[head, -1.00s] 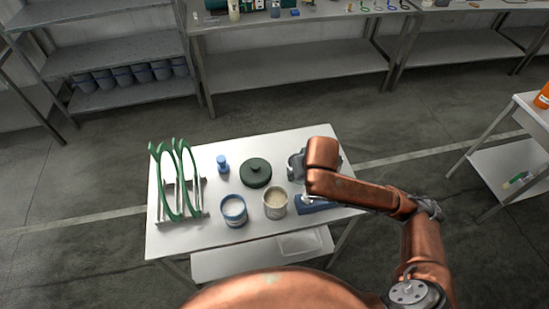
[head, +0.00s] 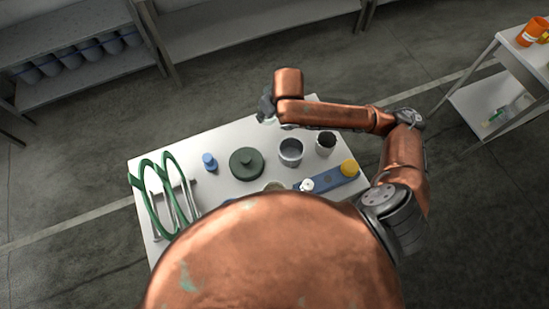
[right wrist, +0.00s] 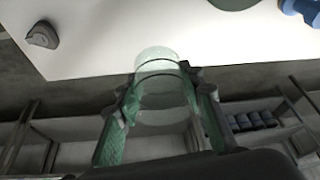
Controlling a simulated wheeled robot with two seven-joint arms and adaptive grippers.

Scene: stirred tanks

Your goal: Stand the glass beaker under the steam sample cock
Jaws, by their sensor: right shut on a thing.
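In the right wrist view the clear glass beaker (right wrist: 158,66) sits between the green-padded fingers of my right gripper (right wrist: 160,92), which is shut on it. In the head view my right gripper (head: 266,107) is at the far edge of the white table (head: 215,190), mostly hidden by my own arm, and the beaker cannot be made out there. I cannot see the steam sample cock in any view. My left gripper is not in view.
On the table stand a green rack (head: 160,198), a blue bottle (head: 209,161), a dark green lid (head: 247,163), a grey pot (head: 290,152), a dark-filled cup (head: 325,143) and a blue tray (head: 335,180). A side cart (head: 500,75) stands at right. Floor beyond the table is clear.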

